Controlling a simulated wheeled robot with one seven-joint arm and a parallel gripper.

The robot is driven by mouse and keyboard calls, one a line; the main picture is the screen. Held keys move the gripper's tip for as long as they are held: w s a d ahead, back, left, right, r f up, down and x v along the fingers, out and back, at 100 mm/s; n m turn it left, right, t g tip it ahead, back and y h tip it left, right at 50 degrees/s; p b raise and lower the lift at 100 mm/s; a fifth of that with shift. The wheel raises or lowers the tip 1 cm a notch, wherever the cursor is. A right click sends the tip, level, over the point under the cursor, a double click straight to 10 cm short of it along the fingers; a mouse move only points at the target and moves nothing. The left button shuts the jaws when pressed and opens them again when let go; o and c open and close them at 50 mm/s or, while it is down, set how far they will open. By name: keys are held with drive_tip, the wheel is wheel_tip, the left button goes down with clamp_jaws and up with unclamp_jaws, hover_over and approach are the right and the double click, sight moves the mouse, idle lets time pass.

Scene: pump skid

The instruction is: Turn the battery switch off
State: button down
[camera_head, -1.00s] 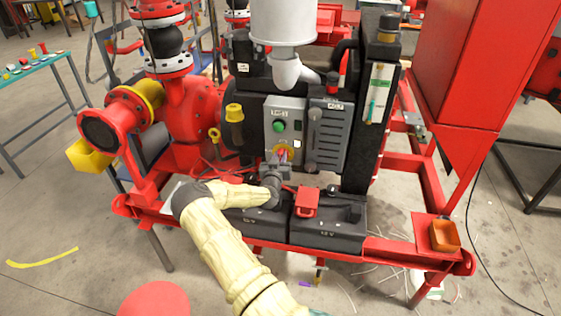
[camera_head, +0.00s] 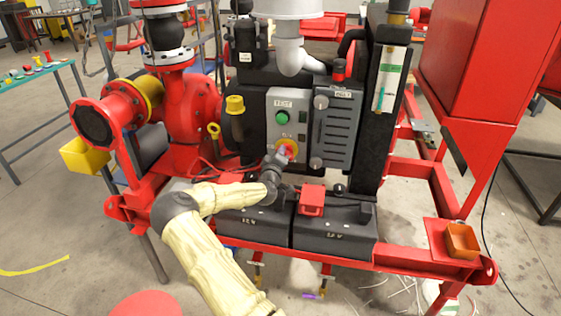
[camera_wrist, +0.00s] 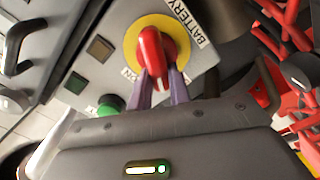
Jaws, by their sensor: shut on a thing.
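The battery switch is a red rotary handle (camera_wrist: 152,52) on a yellow round plate (camera_wrist: 131,45), beside a label reading BATTERY in the wrist view. In the head view the yellow plate (camera_head: 287,147) sits low on the grey control panel (camera_head: 275,102). My gripper (camera_wrist: 162,84) has its purple fingers shut on the near end of the red handle. In the head view my gripper (camera_head: 277,160) reaches the switch from below left and partly hides it. Small lettering beside the plate is only partly readable.
A green button (camera_head: 282,117) sits above the switch on the same panel. Two black batteries (camera_head: 330,232) stand below, with a red cover (camera_head: 311,200) on top. A grey louvred cover (camera_head: 333,128) is at right. Red pipework (camera_head: 190,120) stands at left.

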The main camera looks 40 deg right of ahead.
drive_tip(key=shift+w+a+f+n+b, duration=0.1)
drive_tip(key=shift+f+n+b, duration=0.15)
drive_tip(key=shift+n+b, duration=1.05)
drive_tip(key=shift+w+a+f+n+b, duration=0.15)
drive_tip(key=shift+n+b, duration=0.6)
drive_tip(key=shift+n, duration=1.05)
drive_tip(key=shift+s+d, duration=0.1)
drive_tip(key=c, duration=1.3)
unclamp_jaws()
drive_tip(key=shift+f, duration=0.1)
drive_tip(key=b+v, duration=0.1)
drive_tip(key=v, duration=1.6)
drive_tip(key=shift+s, duration=0.25)
